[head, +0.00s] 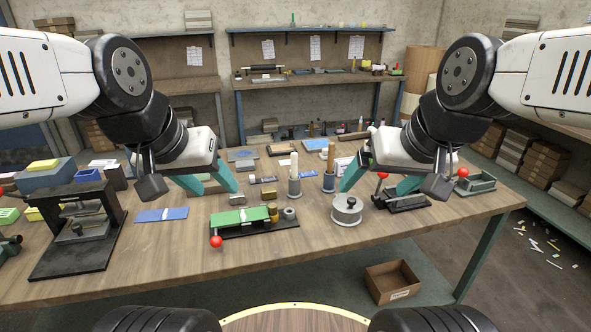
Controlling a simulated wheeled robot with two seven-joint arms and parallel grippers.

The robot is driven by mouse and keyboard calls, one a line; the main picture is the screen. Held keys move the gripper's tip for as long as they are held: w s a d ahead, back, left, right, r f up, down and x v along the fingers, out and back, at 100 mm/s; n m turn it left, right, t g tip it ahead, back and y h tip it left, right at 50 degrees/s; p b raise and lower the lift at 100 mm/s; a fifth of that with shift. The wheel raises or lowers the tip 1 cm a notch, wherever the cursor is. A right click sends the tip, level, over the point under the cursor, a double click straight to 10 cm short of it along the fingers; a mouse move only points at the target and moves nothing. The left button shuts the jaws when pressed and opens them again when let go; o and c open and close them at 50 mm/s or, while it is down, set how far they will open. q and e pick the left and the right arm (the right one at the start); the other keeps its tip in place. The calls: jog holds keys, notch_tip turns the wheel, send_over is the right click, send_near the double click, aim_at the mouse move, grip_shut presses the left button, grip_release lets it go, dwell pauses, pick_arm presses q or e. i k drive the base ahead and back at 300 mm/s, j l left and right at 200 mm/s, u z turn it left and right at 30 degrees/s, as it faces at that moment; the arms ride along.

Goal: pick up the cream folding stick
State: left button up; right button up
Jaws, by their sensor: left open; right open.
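A cream stick (294,163), which looks like the folding stick, stands upright in a grey cylindrical holder (294,186) near the middle of the table. Its lower end is hidden inside the holder. My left gripper (208,188) is open and empty above the table, to the left of the stick and apart from it. My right gripper (374,190) is open and empty, to the right of the stick, with its left teal finger near a round metal canister (346,210).
A brown stick (330,155) stands in a second holder (329,181) just right of the cream one. A green press with a red knob (216,241) lies in front of the holder. A black press (76,232) stands at left. The front table edge is mostly bare.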

aim_at(294, 156)
jog(key=i+l+u, duration=0.1)
jog(key=l, duration=0.25)
jog(key=i+l+u, duration=0.25)
jog(key=l, duration=0.45)
jog(key=i+l+u, duration=0.15)
jog(key=i+l, duration=0.1)
jog(key=l, duration=0.1)
